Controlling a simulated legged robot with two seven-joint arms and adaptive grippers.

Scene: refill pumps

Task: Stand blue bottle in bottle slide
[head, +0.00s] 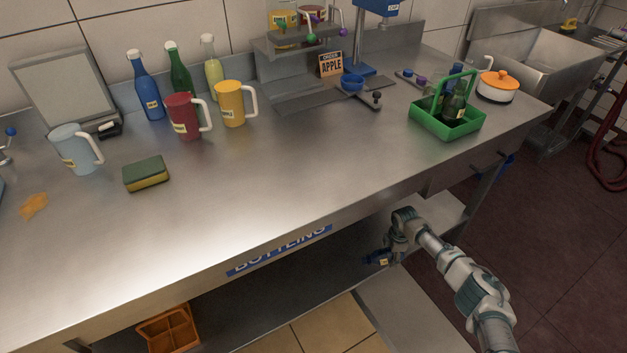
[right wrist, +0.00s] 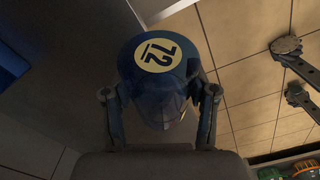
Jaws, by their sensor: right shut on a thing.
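My right gripper (head: 384,254) is low in front of the counter, beside the lower shelf. In the right wrist view its two fingers (right wrist: 158,94) are shut on a dark blue object (right wrist: 150,85) with a round pale label reading "12". The object's small blue end with a yellowish label also shows in the head view (head: 377,260); most of its body is hidden. A blue bottle (head: 146,87) with a white cap stands upright at the back left of the counter, far from this gripper. I cannot tell which fixture is the bottle slide. My left gripper is not in view.
The steel counter (head: 250,200) is clear in its front middle. Green (head: 179,70) and pale yellow (head: 212,70) bottles, mugs and a sponge (head: 146,174) stand left. A green carrier (head: 446,128) with bottles is right. An orange crate (head: 168,328) sits below.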

